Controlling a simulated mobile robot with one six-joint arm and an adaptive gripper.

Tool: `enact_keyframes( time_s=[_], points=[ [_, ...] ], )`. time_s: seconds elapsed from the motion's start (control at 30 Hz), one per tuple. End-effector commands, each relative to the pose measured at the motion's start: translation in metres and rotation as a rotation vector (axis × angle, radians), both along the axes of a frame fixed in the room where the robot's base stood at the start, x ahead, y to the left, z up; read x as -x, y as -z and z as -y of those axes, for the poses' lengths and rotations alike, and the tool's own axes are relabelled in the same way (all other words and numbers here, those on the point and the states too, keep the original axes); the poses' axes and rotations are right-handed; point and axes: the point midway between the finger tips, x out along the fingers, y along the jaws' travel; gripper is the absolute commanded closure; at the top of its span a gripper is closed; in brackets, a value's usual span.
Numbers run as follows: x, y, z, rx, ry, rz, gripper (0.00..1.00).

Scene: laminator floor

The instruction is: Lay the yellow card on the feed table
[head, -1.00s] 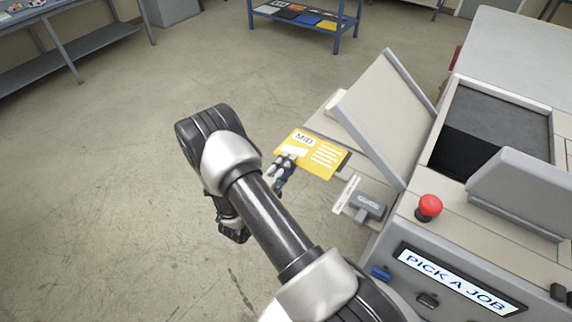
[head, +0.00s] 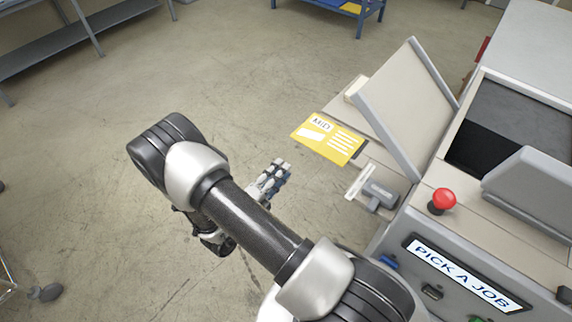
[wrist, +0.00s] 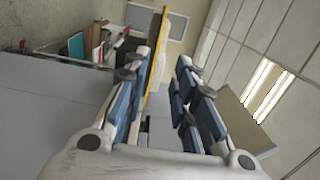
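The yellow card (head: 345,149), marked MID, lies flat on the feed table (head: 340,104) at the side of the machine. Its left end appears to stick out past the table's edge. In the wrist view the card (wrist: 157,55) shows nearly edge-on beyond the fingers. My gripper (head: 279,172) is open, with a gap between its fingers (wrist: 160,85). In the head view it is left of and nearer than the card, apart from it, over bare floor. The card's underside is hidden.
A tilted panel (head: 405,95) stands just right of the card. A grey guide block (head: 380,193) sits nearer on the table. The machine has a red button (head: 442,200) and a screen (head: 462,272) reading PICK A JOB.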

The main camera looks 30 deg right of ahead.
Motion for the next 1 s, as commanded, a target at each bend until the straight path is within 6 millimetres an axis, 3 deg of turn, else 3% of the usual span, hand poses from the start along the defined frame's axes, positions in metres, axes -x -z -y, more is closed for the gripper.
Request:
enact_keyframes(
  time_s=[0.13,0.27,0.4,0.57,0.67,0.77,0.87,1.0],
  points=[
    [-0.020,-0.005,-0.007,-0.085,-0.031,-0.033,0.75],
    [-0.062,-0.018,-0.022,-0.244,-0.138,-0.126,0.75],
    [-0.106,-0.049,-0.054,-0.389,-0.345,-0.266,0.75],
    [-0.131,-0.101,-0.099,-0.446,-0.641,-0.436,0.75],
    [-0.131,-0.138,-0.126,-0.424,-0.838,-0.546,0.75],
    [-0.118,-0.176,-0.149,-0.355,-1.032,-0.661,0.75],
    [-0.092,-0.211,-0.168,-0.246,-1.214,-0.782,0.75],
    [-0.040,-0.249,-0.181,-0.038,-1.434,-0.968,0.75]
  ],
)
